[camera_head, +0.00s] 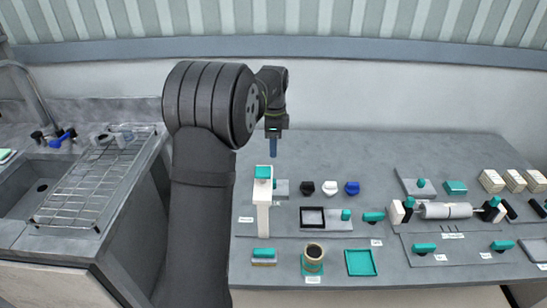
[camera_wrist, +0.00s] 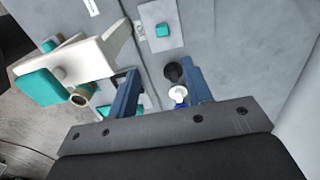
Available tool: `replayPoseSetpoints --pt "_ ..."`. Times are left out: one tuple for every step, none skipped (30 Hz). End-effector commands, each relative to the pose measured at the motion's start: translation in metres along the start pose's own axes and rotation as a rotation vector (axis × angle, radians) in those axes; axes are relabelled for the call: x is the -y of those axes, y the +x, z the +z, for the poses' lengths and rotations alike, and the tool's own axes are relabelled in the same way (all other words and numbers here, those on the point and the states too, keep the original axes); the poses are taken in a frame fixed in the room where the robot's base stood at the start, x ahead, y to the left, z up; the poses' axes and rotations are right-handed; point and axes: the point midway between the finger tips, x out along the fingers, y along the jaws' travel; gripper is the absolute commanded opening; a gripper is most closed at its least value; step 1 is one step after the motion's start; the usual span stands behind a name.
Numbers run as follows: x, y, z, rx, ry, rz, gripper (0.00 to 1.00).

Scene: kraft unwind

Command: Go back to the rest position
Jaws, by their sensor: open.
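My gripper (camera_head: 273,146) hangs over the back of the grey worktop (camera_head: 420,150), fingers pointing down. In the wrist view my gripper (camera_wrist: 160,88) has its two blue fingers apart, with nothing held between them. A white post with a teal top (camera_head: 262,195) stands just in front of it in the head view. The post also shows in the wrist view (camera_wrist: 85,60), beside the left finger. Black, white and blue knobs sit on the worktop to the right; the white knob (camera_head: 330,187) is in the middle.
A roll on a spindle (camera_head: 446,210) lies at the right. Cream boxes (camera_head: 491,181) stand at the far right. A brown ring on a teal base (camera_head: 313,256) and a teal tray (camera_head: 361,262) lie at the front. A sink with a wire rack (camera_head: 95,185) is at the left.

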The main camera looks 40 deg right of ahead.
Motion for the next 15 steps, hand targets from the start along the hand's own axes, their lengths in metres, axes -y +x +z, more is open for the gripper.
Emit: replayPoseSetpoints --pt "-0.0001 -0.0051 0.0000 0.000 0.000 0.000 0.45" --pt "-0.0001 -0.0074 0.0000 0.000 0.000 0.000 0.45" --pt "-0.0001 -0.0100 0.0000 0.000 0.000 0.000 0.45" --pt "-0.0001 -0.0115 0.0000 0.000 0.000 0.000 0.45" --pt "-0.0002 -0.0127 0.0000 0.000 0.000 0.000 0.45" --pt "-0.0003 -0.0136 0.0000 0.000 0.000 0.001 0.45" --pt "-0.0003 -0.0140 0.0000 0.000 0.000 0.001 0.45" --pt "-0.0004 -0.0142 0.0000 0.000 0.000 0.001 0.45" --pt "-0.0004 -0.0142 0.0000 0.000 0.000 0.001 0.45" --pt "-0.0004 -0.0141 0.0000 0.000 0.000 0.001 0.45" --pt "-0.0004 -0.0140 0.0000 0.000 0.000 0.001 0.45" --pt "-0.0004 -0.0139 0.0000 0.000 0.000 0.001 0.45" --pt "-0.0004 -0.0139 0.0000 0.000 0.000 0.001 0.45" --pt "-0.0004 -0.0139 0.0000 0.000 0.000 0.001 0.45" --pt "-0.0004 -0.0135 0.0000 0.000 0.000 0.001 0.45"
